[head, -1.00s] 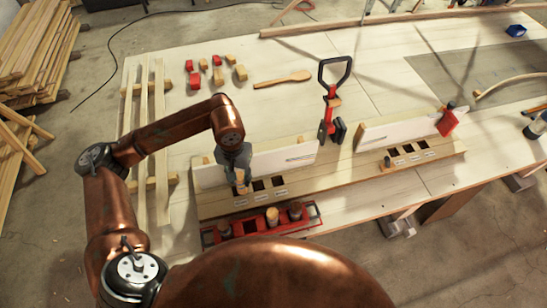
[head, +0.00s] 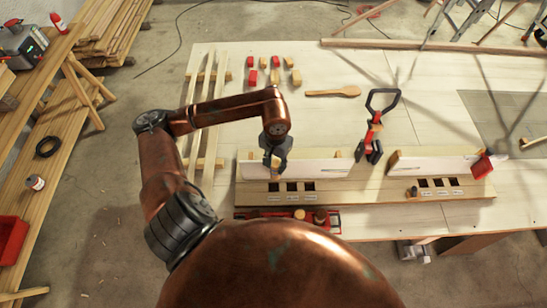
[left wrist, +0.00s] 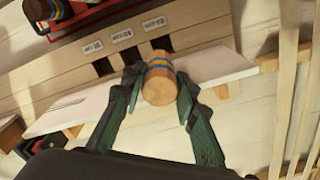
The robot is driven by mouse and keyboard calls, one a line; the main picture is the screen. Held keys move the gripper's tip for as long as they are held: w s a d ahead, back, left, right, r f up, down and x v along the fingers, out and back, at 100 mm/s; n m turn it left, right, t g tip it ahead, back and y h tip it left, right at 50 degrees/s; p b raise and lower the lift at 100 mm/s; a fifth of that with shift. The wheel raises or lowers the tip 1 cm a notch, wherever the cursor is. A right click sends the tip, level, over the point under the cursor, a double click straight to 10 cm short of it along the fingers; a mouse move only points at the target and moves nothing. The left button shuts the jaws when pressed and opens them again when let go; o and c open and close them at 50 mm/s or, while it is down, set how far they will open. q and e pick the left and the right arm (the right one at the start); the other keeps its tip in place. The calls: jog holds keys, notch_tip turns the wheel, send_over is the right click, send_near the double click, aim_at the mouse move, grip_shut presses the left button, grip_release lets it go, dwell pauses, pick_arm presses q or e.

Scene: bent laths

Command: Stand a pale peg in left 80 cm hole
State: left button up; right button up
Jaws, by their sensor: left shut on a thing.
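My left gripper (head: 274,164) is shut on a pale peg with a blue band; the peg (left wrist: 159,84) shows between its fingers in the left wrist view. In the left wrist view, the hole at the right end of the row (left wrist: 163,43) is just beyond the peg. The peg looks clear of all three holes. Labels sit beside the holes but are too small to read. My right gripper is out of view.
A red rack (head: 331,226) with brown pegs lies in front of the board, partly hidden by my body. A red and black clamp (head: 371,140) stands between the two white panels. Small blocks and a wooden spatula (head: 333,92) lie farther back.

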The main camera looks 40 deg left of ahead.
aim_at(274, 174)
pick_arm(q)
jog(key=shift+s+a+r, duration=0.15)
jog(key=shift+a, duration=0.1)
jog(key=shift+f, duration=0.5)
notch_tip(274, 174, down, 2)
jog(key=shift+f+b, duration=0.15)
jog(key=shift+b, duration=0.25)
jog(key=shift+f+b, duration=0.45)
jog(key=shift+f, duration=1.5)
jog(key=shift+f+b, duration=0.7)
jog(key=shift+b, duration=0.2)
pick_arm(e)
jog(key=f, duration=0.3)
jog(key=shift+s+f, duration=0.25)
pick_arm(q)
jog(key=shift+f+b, duration=0.35)
jog(key=shift+b, duration=0.2)
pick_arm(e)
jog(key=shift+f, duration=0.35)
